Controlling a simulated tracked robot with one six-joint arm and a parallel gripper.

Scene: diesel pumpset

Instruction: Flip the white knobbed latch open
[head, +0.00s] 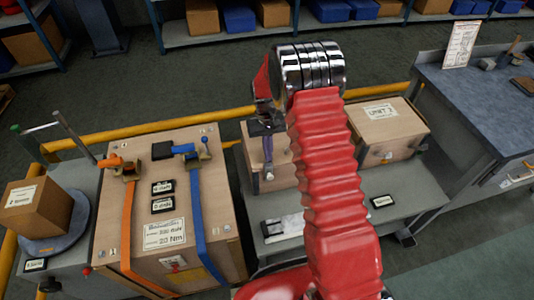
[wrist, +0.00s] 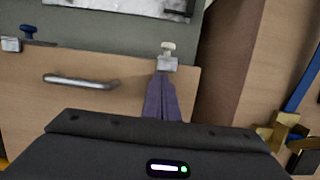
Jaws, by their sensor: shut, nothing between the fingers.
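The white knobbed latch (wrist: 168,52) has a pale knob on a metal block. It sits at the edge of a wooden panel (wrist: 110,98) with a metal bar handle (wrist: 80,81). My gripper (wrist: 164,76) is shut and empty, its purple-grey fingers pointing at the latch. The fingertips overlap the latch's lower side in the wrist view, and I cannot tell whether they touch it. In the head view my gripper (head: 268,172) points down over the wooden box (head: 286,177) on the bench, and the latch is too small to make out clearly.
A blue-knobbed latch (wrist: 28,33) sits on the same panel edge. A strapped crate (head: 167,215) stands to the left in the head view. Another wooden box (head: 385,125) stands right of my arm. A white sheet (head: 284,227) lies on the bench in front.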

